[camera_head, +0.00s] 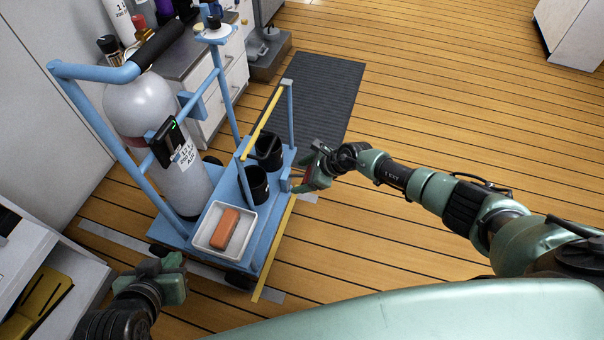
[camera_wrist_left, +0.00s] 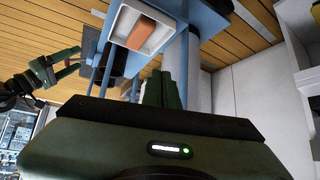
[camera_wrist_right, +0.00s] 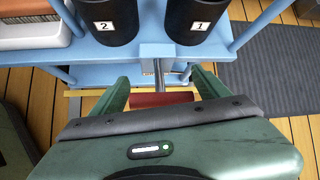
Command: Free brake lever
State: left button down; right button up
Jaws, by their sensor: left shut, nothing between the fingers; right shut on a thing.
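The brake lever with a red grip (camera_wrist_right: 160,99) sticks out on a metal rod from a bracket (camera_wrist_right: 155,52) on the side of the blue trolley (camera_head: 262,215). My right gripper (camera_head: 310,172) is at the trolley's side and shut on the red grip; in the right wrist view its fingers (camera_wrist_right: 160,90) stand on both sides of it. My left gripper (camera_head: 172,272) is shut and empty, low at the trolley's near-left corner. Its closed fingers (camera_wrist_left: 162,90) show in the left wrist view, apart from the trolley.
The trolley carries a grey gas cylinder (camera_head: 150,115), a white tray (camera_head: 205,240) with an orange block (camera_head: 224,229), and two black cups (camera_head: 257,184), marked 1 and 2. A grey mat (camera_head: 315,90) lies behind. Shelving (camera_head: 50,262) stands at left. The floor at right is clear.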

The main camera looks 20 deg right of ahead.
jog(key=shift+w+d+r, duration=0.1)
jog(key=shift+w+r, duration=0.05)
jog(key=shift+w, duration=0.05)
jog(key=o, duration=2)
jog(key=shift+s, duration=0.1)
